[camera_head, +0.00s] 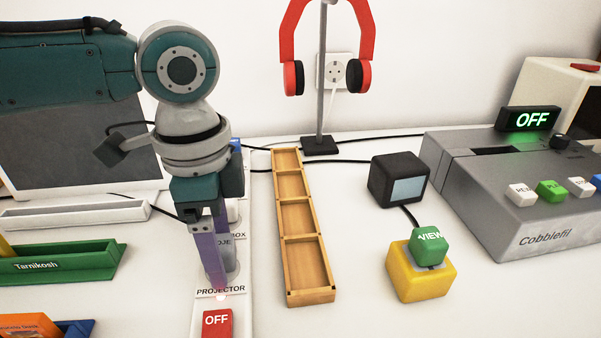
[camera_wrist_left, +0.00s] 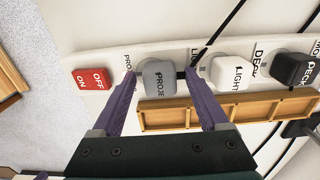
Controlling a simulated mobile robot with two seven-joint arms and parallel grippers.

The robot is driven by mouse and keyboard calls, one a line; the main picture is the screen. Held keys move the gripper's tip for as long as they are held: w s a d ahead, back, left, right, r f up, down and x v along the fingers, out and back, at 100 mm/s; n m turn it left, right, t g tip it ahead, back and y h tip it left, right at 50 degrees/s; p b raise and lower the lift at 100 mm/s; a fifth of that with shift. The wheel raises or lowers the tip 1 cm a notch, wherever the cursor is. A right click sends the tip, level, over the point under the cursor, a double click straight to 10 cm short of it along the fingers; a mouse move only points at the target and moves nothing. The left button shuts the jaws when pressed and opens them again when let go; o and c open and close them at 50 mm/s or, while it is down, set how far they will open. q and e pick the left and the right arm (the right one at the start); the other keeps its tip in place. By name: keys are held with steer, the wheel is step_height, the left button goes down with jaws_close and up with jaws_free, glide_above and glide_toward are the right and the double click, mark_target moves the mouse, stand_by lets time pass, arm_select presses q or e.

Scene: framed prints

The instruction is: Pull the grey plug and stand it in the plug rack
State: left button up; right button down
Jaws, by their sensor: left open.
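The grey plug (camera_wrist_left: 160,80) sits in a white power strip (camera_head: 241,309), in the socket beside the red switch (camera_head: 217,322). In the head view the plug is mostly hidden behind my left gripper (camera_head: 213,278). In the left wrist view my left gripper (camera_wrist_left: 160,76) is open, with one purple finger on each side of the grey plug. I cannot tell whether the fingers touch it. The wooden plug rack (camera_head: 310,265) lies just right of the strip, with several empty compartments. It also shows in the left wrist view (camera_wrist_left: 170,116). My right gripper is not in view.
A white plug (camera_wrist_left: 231,73) and a black plug (camera_wrist_left: 291,68) stand along the same strip. A black cube (camera_head: 398,179), a yellow button box (camera_head: 421,276) and a grey machine (camera_head: 500,205) stand right of the rack. A headphone stand (camera_head: 320,146) is behind it. Green tray (camera_head: 70,262) at left.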

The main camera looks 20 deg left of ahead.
mark_target(220, 243)
arm_select(q)
steer(key=shift+r, duration=0.1)
stand_by(0.3)
steer(key=shift+p, duration=0.45)
jaws_close()
stand_by(0.4)
stand_by(0.4)
steer(key=shift+r+p, duration=2.95)
steer(key=shift+p, duration=0.85)
steer(key=shift+d, duration=0.1)
